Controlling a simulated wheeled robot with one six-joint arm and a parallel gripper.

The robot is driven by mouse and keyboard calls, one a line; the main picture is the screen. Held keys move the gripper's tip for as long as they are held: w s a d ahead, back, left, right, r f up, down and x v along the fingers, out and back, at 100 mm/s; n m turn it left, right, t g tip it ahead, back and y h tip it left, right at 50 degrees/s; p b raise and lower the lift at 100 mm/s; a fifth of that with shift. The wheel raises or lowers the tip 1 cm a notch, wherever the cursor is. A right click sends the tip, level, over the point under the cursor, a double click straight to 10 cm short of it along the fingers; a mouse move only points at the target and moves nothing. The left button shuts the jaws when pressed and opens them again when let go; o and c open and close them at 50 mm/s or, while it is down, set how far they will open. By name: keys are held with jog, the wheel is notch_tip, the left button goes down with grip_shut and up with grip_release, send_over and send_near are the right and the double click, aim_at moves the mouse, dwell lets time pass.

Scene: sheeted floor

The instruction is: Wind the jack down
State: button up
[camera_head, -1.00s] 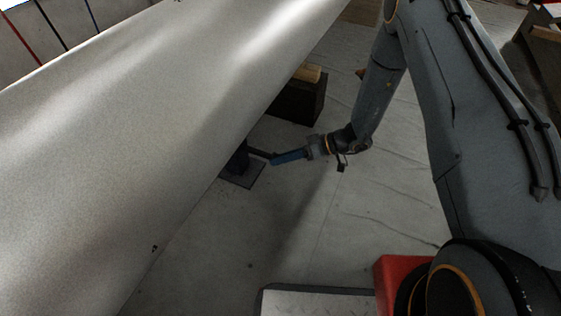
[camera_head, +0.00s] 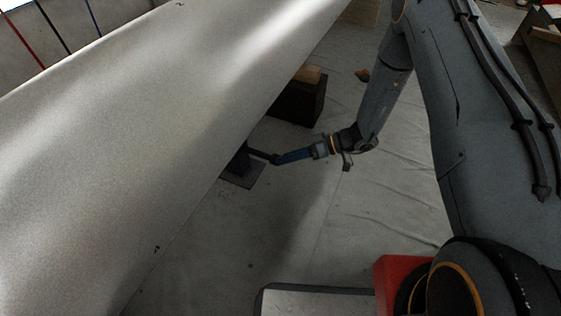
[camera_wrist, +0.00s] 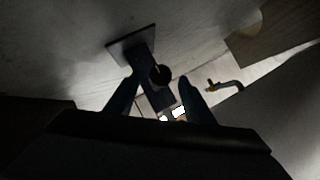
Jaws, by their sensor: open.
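The jack (camera_head: 238,160) is a dark upright body on a flat square base plate (camera_head: 250,180), partly hidden under the edge of a big pale panel. A short dark arm (camera_head: 262,154) reaches from the jack towards my gripper (camera_head: 278,159). In the wrist view, the jack's post (camera_wrist: 146,66) and base plate (camera_wrist: 130,42) lie ahead. A round dark knob (camera_wrist: 160,75) shows between my open fingers (camera_wrist: 160,86). The fingers stand to either side of the knob; whether they touch it cannot be told in the dim light.
The pale panel (camera_head: 120,130) fills the left and overhangs the jack. A dark block (camera_head: 298,101) with wood on top stands behind it. A bent rod with a yellow tip (camera_wrist: 212,86) shows right of my fingers in the wrist view. Open sheeted floor (camera_head: 300,230) lies in front.

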jog(key=p+v, duration=0.2)
jog(key=v, duration=0.4)
dwell(0.6)
jog(key=s+a+r+g+h+p, duration=0.1)
jog(key=s+a+r+h, duration=0.2)
jog(key=r, duration=0.5)
jog(key=s+a+r+g+h, duration=0.1)
jog(key=s+a+r+g, duration=0.15)
jog(key=s+r, duration=0.45)
jog(key=s+a+r+g+h+p, duration=0.1)
jog(key=s+a+r+h, duration=0.2)
jog(key=r, duration=0.6)
jog(key=s+d+r+m+t+h+p, duration=0.1)
jog(key=s+d+r+m+t+h, duration=0.1)
jog(key=s+r, duration=0.7)
jog(key=s+d+r+m+t+h, duration=0.1)
jog(key=s+d+r+t+h, duration=0.15)
jog(key=s+r, duration=0.65)
jog(key=s+d+r+m+p, duration=0.1)
jog(key=d+r+m+p, duration=0.2)
jog(key=d+r+p, duration=0.7)
jog(key=s+d+r+m+p, duration=0.1)
jog(key=d+r+m+p, duration=0.3)
jog(key=p, duration=2.4)
jog(key=d+r+h, duration=0.1)
jog(key=d+r, duration=0.5)
jog(key=r, duration=0.6)
jog(key=shift+r, duration=0.2)
